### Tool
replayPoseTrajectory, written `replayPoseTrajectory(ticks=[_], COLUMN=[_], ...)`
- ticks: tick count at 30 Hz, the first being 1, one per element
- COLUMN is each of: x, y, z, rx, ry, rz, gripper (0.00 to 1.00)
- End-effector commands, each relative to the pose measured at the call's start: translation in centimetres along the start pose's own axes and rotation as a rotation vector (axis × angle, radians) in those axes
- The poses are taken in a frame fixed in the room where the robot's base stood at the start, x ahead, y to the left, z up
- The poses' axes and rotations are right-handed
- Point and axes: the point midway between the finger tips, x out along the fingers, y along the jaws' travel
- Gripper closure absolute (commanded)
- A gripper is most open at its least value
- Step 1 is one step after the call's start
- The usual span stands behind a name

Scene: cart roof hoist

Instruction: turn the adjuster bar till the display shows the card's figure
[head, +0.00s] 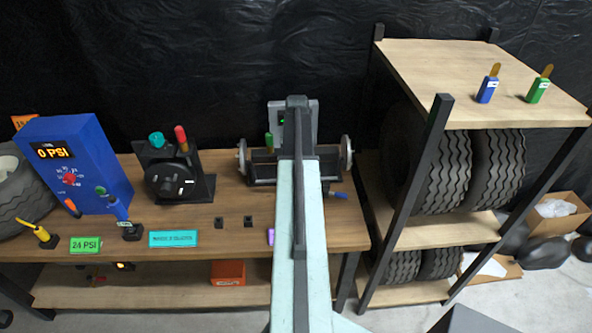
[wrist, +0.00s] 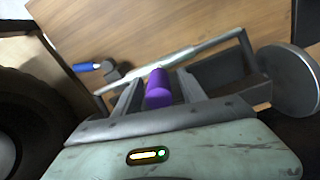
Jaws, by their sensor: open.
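The display (head: 53,151) on the blue box (head: 95,150) at the far left reads 0 PSI. The green card (head: 85,245) at the bench's front edge reads 26 PSI. A small red piece (head: 70,180) sits on the box's face below the display; it looks like the adjuster bar, but it is too small to be sure. My gripper (wrist: 159,80) is open in the wrist view, with a purple cylinder (wrist: 158,92) showing between its fingers; I cannot tell whether they touch it. It is well to the right of the box, and my arm hides it in the head view.
A black device (head: 175,180) with red and teal knobs stands between the box and a stand with grey discs (head: 347,155). A tyre rack (head: 480,75) stands right.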

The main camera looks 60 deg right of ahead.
Motion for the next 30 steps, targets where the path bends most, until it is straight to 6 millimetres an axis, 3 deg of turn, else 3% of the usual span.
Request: replayPoseTrajectory(ticks=[6, 12, 30], x=[-0.03, -0.04, -0.03], y=[-0.05, -0.09, -0.23], z=[0.01, 0.02, 0.04], rx=[-0.001, -0.001, -0.003], ry=[0.0, 0.0, 0.0], rz=[0.0, 0.0, -0.001], gripper=[0.51, 1.0, 1.0])
